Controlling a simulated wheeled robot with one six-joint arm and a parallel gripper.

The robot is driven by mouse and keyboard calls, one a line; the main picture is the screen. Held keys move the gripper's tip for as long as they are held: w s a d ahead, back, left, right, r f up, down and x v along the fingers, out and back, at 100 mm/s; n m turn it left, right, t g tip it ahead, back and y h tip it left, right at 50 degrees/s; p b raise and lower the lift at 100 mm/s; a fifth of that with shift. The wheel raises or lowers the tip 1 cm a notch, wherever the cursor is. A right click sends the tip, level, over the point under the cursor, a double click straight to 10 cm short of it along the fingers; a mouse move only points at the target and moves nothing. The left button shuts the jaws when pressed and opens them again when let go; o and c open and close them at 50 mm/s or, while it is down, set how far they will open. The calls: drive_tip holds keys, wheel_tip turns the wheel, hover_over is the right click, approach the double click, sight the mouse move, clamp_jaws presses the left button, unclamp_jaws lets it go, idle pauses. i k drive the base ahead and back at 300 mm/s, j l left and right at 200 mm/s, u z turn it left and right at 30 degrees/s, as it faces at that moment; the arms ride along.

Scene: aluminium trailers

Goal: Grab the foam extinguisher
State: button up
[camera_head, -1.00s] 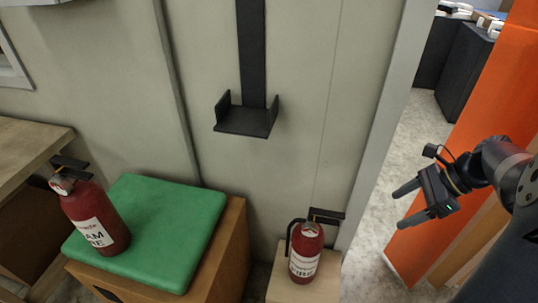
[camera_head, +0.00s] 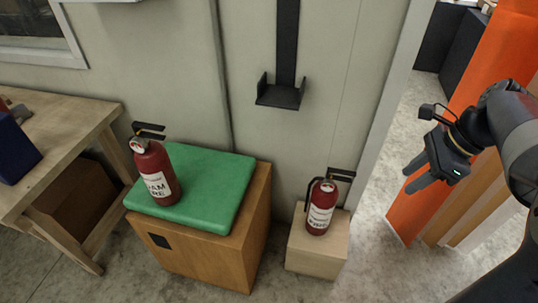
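Two red fire extinguishers are in the head view. The left one (camera_head: 155,174) stands upright on a green cushion (camera_head: 217,190) atop a wooden cabinet; its label is partly readable as "...AM ...RE", which fits foam. The other extinguisher (camera_head: 320,207) stands upright on a small pale wooden block (camera_head: 309,252) to the right; its label is too small to read fully. My gripper (camera_head: 408,180) is at the right, in the air, apart from both extinguishers. Its two fingers look spread, with nothing between them.
A wooden table (camera_head: 75,148) with a dark blue object (camera_head: 15,150) stands at the left. An orange panel (camera_head: 408,222) stands behind my gripper. Speckled floor shows in front of the block.

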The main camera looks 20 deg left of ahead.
sight(152, 160)
drive_tip(key=k+j, duration=0.1)
drive_tip(key=j, duration=0.45)
drive_tip(key=k+j, duration=0.1)
drive_tip(key=j, duration=0.4)
drive_tip(key=k+j, duration=0.1)
drive_tip(key=j, duration=0.45)
drive_tip(key=k+j, duration=0.1)
drive_tip(key=j, duration=0.4)
drive_tip(key=i+j, duration=0.15)
drive_tip(key=j, duration=0.2)
drive_tip(key=i+j, duration=0.15)
drive_tip(key=j, duration=0.25)
drive_tip(key=i+j, duration=0.2)
drive_tip(key=j, duration=0.15)
drive_tip(key=i+j, duration=0.15)
drive_tip(key=j, duration=0.2)
